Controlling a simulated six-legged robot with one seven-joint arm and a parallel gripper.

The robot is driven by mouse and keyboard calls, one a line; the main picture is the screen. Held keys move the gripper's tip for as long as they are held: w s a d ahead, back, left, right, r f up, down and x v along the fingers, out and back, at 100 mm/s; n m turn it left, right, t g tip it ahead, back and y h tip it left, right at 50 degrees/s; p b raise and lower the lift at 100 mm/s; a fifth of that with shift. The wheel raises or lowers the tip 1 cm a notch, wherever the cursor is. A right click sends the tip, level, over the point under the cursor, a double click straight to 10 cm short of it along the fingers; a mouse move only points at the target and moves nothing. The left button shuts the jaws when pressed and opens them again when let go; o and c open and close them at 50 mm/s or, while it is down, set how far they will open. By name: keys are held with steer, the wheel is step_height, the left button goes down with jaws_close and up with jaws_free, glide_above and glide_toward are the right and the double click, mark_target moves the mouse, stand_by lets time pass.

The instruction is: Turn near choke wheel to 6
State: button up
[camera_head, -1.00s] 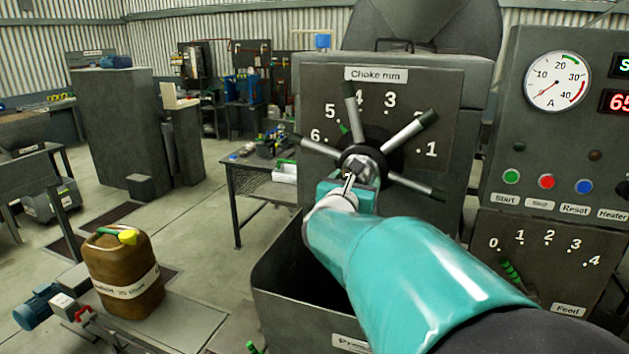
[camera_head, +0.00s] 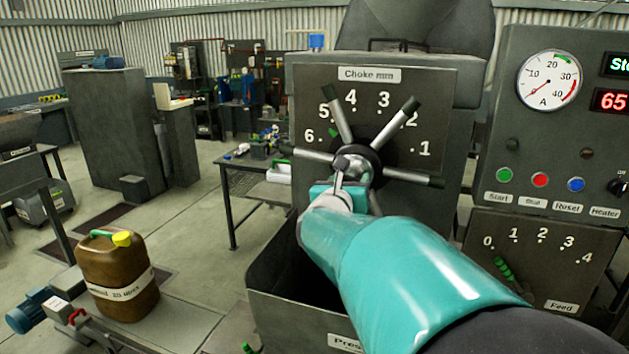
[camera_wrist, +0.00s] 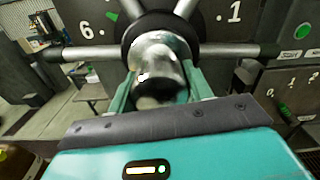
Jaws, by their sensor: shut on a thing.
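The near choke wheel (camera_head: 393,125) has silver spokes with dark grips around a central hub. It is mounted on a dark panel (camera_head: 450,95) labelled "Choke mm", with numbers around the wheel. A green pointer (camera_head: 333,132) shows at upper left of the hub, between 5 and 6 and nearer to 5. My gripper (camera_head: 341,176) reaches the hub from the front. In the wrist view my gripper's teal fingers (camera_wrist: 155,88) are shut on either side of the silver hub (camera_wrist: 158,62). The lower spoke is mostly hidden behind my arm.
A dark open bin (camera_head: 285,310) stands below the wheel. A control panel (camera_head: 550,150) with buttons, and a feed dial (camera_head: 503,268), are at right. A brown jerrycan (camera_head: 118,280) stands at lower left. Open floor (camera_head: 195,235) lies left of the machine.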

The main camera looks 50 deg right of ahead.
steer(key=shift+n, duration=2.1)
steer(key=o, duration=1.4)
steer(key=v, duration=1.3)
steer(key=shift+s+a, duration=0.1)
steer(key=shift+a, duration=0.35)
